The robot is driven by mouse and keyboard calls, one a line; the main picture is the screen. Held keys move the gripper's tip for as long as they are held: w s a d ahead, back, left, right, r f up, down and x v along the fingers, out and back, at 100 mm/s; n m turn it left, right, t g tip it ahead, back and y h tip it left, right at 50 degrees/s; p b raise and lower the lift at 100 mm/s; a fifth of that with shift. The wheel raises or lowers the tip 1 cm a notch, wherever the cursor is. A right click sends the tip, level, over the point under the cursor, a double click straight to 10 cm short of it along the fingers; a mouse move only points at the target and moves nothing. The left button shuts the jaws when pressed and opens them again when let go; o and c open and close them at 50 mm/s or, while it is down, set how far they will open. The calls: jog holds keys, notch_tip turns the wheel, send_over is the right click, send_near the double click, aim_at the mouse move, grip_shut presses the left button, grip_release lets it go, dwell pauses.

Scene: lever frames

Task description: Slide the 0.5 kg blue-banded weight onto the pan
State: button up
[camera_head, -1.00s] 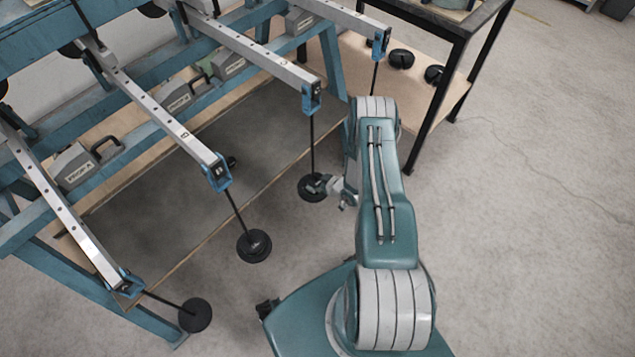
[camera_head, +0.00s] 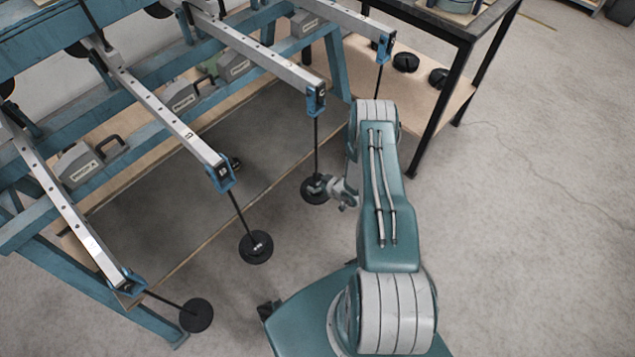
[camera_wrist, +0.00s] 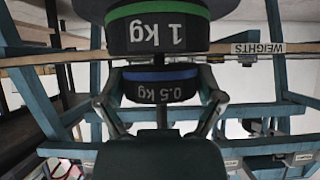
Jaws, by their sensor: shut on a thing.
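The blue-banded 0.5 kg weight (camera_wrist: 160,85) is a dark disc in the middle of the wrist view. My gripper (camera_wrist: 160,98) is shut on it, one finger at each side. A thin rod (camera_wrist: 161,118) shows on the blue-banded weight's other side. In the head view my gripper (camera_head: 330,186) is at a dark hanging pan (camera_head: 312,193) under a lever's end; the small weight cannot be made out there.
Other levers hang dark pans to the left (camera_head: 256,248) and lower left (camera_head: 196,315). The blue frame (camera_head: 60,225) stands behind them. A black-legged table (camera_head: 465,60) with dark weights on its lower shelf (camera_head: 405,62) is behind right. Floor to the right is clear.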

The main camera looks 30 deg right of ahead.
jog(key=shift+f, duration=0.3)
dwell(0.4)
jog(key=o, duration=1)
jog(key=shift+o, duration=0.2)
jog(key=v, duration=0.7)
dwell(0.5)
dwell(0.4)
